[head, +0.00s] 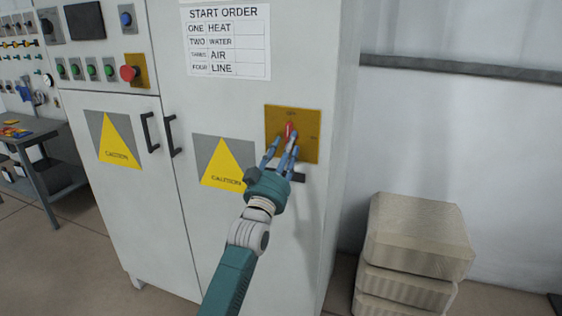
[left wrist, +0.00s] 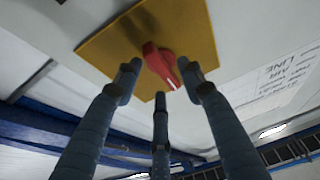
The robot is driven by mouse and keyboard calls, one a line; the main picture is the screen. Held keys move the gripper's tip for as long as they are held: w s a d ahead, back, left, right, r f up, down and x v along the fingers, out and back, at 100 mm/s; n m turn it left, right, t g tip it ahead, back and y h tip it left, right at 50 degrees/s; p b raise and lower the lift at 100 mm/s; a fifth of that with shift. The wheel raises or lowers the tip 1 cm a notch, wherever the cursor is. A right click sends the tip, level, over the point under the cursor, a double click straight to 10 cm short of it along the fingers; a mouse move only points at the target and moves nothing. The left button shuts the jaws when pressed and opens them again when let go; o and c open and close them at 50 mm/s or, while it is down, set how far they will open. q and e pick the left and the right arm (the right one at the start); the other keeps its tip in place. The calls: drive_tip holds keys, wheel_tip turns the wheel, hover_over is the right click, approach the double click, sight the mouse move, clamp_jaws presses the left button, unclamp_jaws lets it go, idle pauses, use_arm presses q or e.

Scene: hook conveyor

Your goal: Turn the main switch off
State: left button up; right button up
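The main switch is a red rotary knob (head: 289,130) on a yellow square plate (head: 307,148) on the cabinet's right part. In the head view the knob stands nearly upright; small marks on the plate are too small to read surely. In the left wrist view the knob (left wrist: 158,63) sits slanted on its yellow plate (left wrist: 188,25). My left gripper (head: 282,150) is at the plate, its fingers spread. In the wrist view the fingertips (left wrist: 161,82) are on either side of the knob and below it; I cannot tell if they touch it. My right gripper is not in view.
The grey cabinet (head: 230,110) has door handles (head: 150,132), caution signs, a start order sheet (head: 226,42) and a red push button (head: 129,73). Stacked pale blocks (head: 415,240) stand on the floor at right. A workbench (head: 35,130) is at far left.

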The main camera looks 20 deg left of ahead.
use_arm(q)
drive_tip(key=v, duration=1.1)
drive_tip(key=s+d+f+g, duration=0.15)
drive_tip(key=f+g, duration=0.25)
drive_tip(key=f, duration=1.5)
drive_tip(key=s+d+f+g, duration=0.15)
drive_tip(key=f+g, duration=0.25)
drive_tip(key=f, duration=1.5)
drive_tip(key=s+f+m+g, duration=0.1)
drive_tip(key=s+f+g, duration=0.1)
drive_tip(key=s+f, duration=0.65)
drive_tip(key=s+f+g, duration=0.3)
drive_tip(key=s+f, duration=0.3)
drive_tip(key=f, duration=0.6)
drive_tip(key=s+a+f+g, duration=0.1)
drive_tip(key=s+f, duration=0.5)
drive_tip(key=s, duration=0.7)
drive_tip(key=s+a+f+g, duration=0.1)
drive_tip(key=s+f+g, duration=0.3)
drive_tip(key=s, duration=1)
drive_tip(key=s+a+f+m+g, duration=0.1)
drive_tip(key=s+a+f+g, duration=0.1)
drive_tip(key=s+f, duration=0.7)
drive_tip(key=s+g, duration=0.1)
drive_tip(key=s, duration=0.4)
drive_tip(key=shift+f+y, duration=0.2)
drive_tip(key=shift+y, duration=0.2)
